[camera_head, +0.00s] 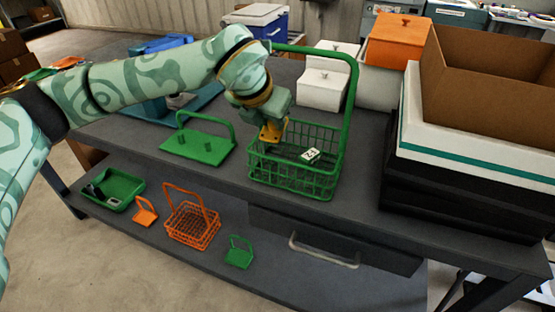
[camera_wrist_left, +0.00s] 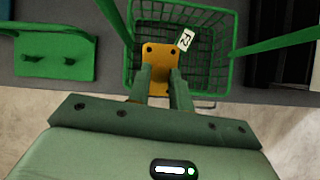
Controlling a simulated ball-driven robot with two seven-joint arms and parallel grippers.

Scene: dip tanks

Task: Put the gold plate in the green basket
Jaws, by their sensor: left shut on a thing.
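The gold plate (camera_head: 272,131) is a small flat piece held at the tips of my left gripper (camera_head: 275,116), which is shut on it. It shows in the left wrist view (camera_wrist_left: 158,55) with small dark holes, over the near left part of the green basket. The green basket (camera_head: 293,178) is a wire basket with a tall green handle, standing on the dark bench. In the head view the plate is at the basket's left rim; how deep it sits is hard to tell. A small white tag with dark marks (camera_head: 310,155) shows at the basket. My right gripper is not in view.
A green plate with pegs and a handle (camera_head: 198,147) lies left of the basket. Stacked boxes (camera_head: 470,150) stand close on the right, white lidded containers (camera_head: 325,85) behind. A lower shelf holds an orange basket (camera_head: 192,226) and a green tray (camera_head: 113,189).

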